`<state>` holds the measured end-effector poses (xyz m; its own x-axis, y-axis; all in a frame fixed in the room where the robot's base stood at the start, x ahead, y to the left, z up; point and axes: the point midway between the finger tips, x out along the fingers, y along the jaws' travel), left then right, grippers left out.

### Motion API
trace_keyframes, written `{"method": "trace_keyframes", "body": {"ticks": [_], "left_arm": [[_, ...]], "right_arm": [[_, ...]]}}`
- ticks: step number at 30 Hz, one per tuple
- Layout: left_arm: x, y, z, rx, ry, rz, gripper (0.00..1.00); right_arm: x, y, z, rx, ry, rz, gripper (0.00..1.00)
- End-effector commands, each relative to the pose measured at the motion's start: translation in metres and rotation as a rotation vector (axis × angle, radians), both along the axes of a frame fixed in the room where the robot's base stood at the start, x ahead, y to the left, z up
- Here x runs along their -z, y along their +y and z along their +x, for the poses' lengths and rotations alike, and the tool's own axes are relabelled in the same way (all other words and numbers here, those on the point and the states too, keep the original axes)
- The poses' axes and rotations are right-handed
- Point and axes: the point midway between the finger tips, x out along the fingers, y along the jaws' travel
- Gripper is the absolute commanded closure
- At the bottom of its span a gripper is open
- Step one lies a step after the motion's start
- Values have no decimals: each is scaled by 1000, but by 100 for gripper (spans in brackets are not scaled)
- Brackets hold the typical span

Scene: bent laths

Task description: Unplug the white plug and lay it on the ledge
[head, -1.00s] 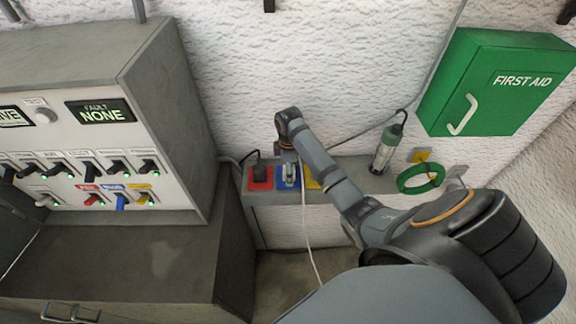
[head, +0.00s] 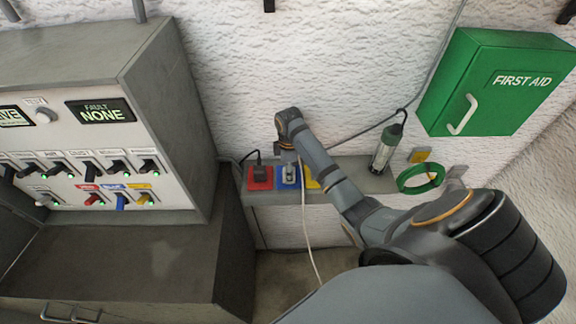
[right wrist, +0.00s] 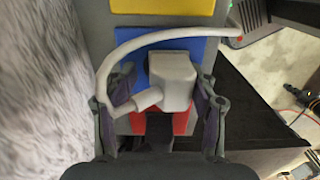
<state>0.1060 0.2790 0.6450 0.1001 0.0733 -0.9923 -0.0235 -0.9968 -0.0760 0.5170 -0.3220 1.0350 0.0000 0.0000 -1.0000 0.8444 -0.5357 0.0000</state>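The white plug (right wrist: 172,75) sits on the blue socket plate (right wrist: 149,48), its pale cable curving up over it in the right wrist view. In the head view the white plug (head: 290,173) shows small below my right wrist, with its cable hanging down in front of the ledge (head: 378,187). My right gripper (right wrist: 162,76) has one finger on each side of the plug. The fingers are apart, with a gap visible on the left; the right finger is close to the plug, and I cannot tell if it touches. My left gripper is not in view.
A black plug (head: 258,170) is in the red plate (head: 261,184). A yellow plate (head: 311,184) is partly behind my arm. A lamp (head: 384,152) and a green cable coil (head: 420,180) are farther right on the ledge. A grey panel cabinet (head: 176,120) stands left.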

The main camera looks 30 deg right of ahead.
Motion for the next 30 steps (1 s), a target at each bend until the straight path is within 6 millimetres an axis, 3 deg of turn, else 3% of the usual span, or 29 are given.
{"method": "trace_keyframes", "body": {"ticks": [1,7,30], "left_arm": [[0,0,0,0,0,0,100],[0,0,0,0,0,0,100],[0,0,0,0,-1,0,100]], "right_arm": [[0,0,0,0,0,0,73],[0,0,0,0,0,0,97],[-26,0,0,1,-1,-1,97]]}}
